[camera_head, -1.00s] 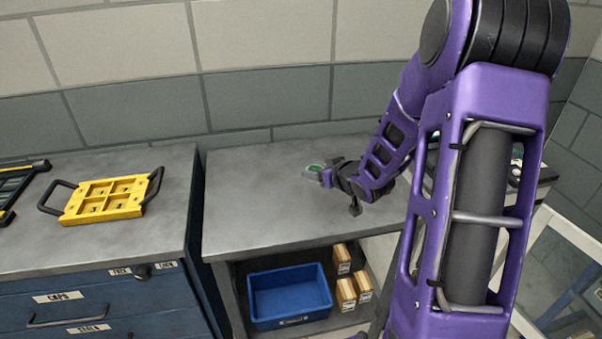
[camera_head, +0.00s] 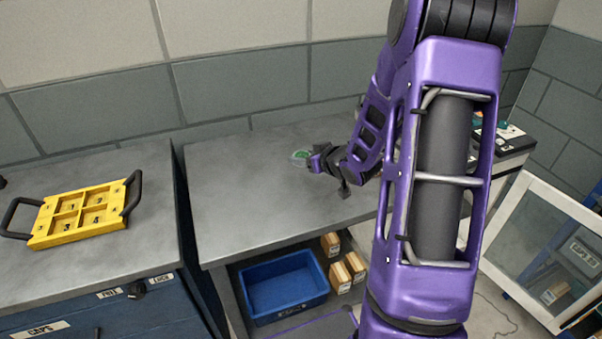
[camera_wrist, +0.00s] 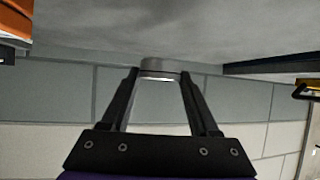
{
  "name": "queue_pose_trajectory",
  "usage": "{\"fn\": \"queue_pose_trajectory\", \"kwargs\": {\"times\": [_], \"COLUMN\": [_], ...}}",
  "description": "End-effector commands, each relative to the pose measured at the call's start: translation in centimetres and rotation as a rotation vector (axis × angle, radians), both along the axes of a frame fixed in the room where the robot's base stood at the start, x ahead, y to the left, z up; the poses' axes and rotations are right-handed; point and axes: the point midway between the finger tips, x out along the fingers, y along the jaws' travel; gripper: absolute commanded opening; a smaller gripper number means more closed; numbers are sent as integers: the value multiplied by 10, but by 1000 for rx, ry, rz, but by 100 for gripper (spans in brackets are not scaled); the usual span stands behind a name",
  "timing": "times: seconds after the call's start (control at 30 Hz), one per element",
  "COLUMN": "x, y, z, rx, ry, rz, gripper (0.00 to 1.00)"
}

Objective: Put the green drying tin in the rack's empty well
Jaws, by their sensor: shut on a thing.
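My gripper (camera_head: 311,160) is shut on the green drying tin (camera_head: 299,155), over the grey bench in the head view. The tin looks like a small round pale dish with a green top. In the wrist view it is a grey disc (camera_wrist: 160,67) between the two fingertips of my gripper (camera_wrist: 160,76). I cannot tell whether it is clear of the bench top. The yellow rack (camera_head: 45,241) lies on the left cabinet top, well to the left of my gripper. It has several square wells with dark numbers and two black handles. The wells I can make out look empty.
The grey bench (camera_head: 235,200) is bare left of my gripper. A gap separates it from the left cabinet top (camera_head: 140,180). A blue bin (camera_head: 285,287) and wooden blocks (camera_head: 340,277) are on the shelf below. A tiled wall stands behind. A white-framed door (camera_head: 500,240) is at right.

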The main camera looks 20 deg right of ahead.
Motion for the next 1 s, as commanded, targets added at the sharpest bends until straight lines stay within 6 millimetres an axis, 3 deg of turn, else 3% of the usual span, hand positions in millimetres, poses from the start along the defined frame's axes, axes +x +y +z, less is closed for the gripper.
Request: {"fn": "queue_pose_trajectory", "kwargs": {"times": [0.03, 0.27, 0.5, 0.87, 0.9, 1.0], "x": [0, 0, 0, 0, 0, 0], "y": [1, 0, 0, 0, 0, 0], "z": [-11, -29, -59, -64, -63, -62], "rx": [2, 0, 0, 0, -2, -1], "ry": [2, -1, 0, -2, -1, -1], "rz": [1, 1, 1, 0, 1, 0], "gripper": [6, 6, 6, 6, 65, 83]}}
